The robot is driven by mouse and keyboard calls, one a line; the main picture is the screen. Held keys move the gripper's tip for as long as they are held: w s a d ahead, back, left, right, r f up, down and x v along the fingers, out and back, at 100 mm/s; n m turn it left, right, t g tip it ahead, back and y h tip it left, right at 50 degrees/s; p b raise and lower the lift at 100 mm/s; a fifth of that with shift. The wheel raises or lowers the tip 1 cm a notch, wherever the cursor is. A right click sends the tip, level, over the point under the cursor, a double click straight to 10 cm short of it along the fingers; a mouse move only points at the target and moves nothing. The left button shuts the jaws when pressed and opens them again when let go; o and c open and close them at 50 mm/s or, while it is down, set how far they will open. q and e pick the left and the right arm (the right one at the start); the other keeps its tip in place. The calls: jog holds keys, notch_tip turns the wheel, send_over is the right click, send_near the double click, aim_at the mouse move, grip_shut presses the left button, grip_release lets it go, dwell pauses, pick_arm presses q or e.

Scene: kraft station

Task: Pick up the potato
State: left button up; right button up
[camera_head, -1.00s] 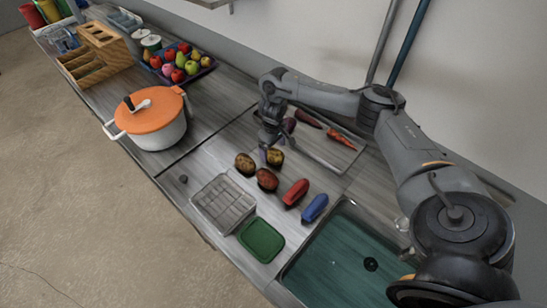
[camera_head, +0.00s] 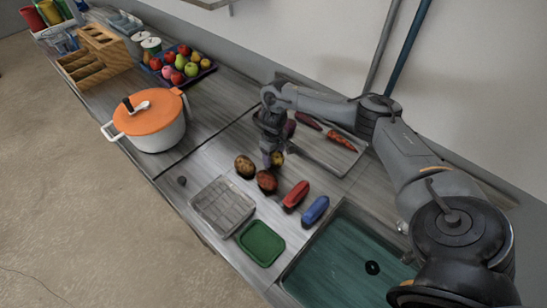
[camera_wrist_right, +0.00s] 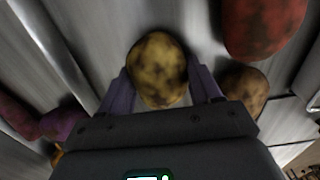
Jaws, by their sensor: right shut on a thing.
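My right gripper (camera_head: 272,160) is low over the counter, fingers pointing down. It is shut on a yellow-brown spotted potato (camera_head: 279,158), mostly hidden by the fingers in the head view. In the right wrist view the potato (camera_wrist_right: 158,68) sits between the two purple fingers (camera_wrist_right: 160,90). I cannot tell whether it is off the counter. A second brown potato (camera_head: 244,166) and a reddish potato (camera_head: 267,181) lie close by. In the right wrist view these are the brown one (camera_wrist_right: 243,88) and the reddish one (camera_wrist_right: 262,25). My left gripper is not in view.
A tray (camera_head: 325,163) with carrots (camera_head: 342,142) lies behind the gripper. A red object (camera_head: 296,194) and a blue one (camera_head: 315,210) lie towards the sink (camera_head: 345,260). A clear container (camera_head: 222,205), green lid (camera_head: 261,243) and orange-lidded pot (camera_head: 149,122) stand around. Fruit fills another tray (camera_head: 207,72).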

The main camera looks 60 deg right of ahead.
jog(key=shift+r, duration=0.15)
jog(key=shift+r, duration=0.4)
notch_tip(320, 180, up, 4)
jog(key=shift+f+p, duration=0.1)
jog(key=shift+p, duration=1)
jog(key=s+r, duration=0.6)
jog(key=s, duration=0.5)
jog(key=a+r+p, duration=0.3)
jog(key=a+p, duration=0.4)
jog(key=p, duration=0.1)
jog(key=a+f+p, duration=0.2)
jog(key=a+p, duration=0.2)
jog(key=a, duration=0.3)
jog(key=s+a+f+p, duration=0.1)
jog(key=a+f+p, duration=0.1)
jog(key=a+p, duration=0.3)
jog(key=a+f+p, duration=0.3)
jog(key=a+p, duration=0.2)
jog(key=a, duration=0.4)
jog(key=shift+s+a+f, duration=0.1)
jog(key=shift+s+a, duration=0.05)
jog(key=shift+a, duration=0.2)
jog(key=shift+a+f, duration=0.1)
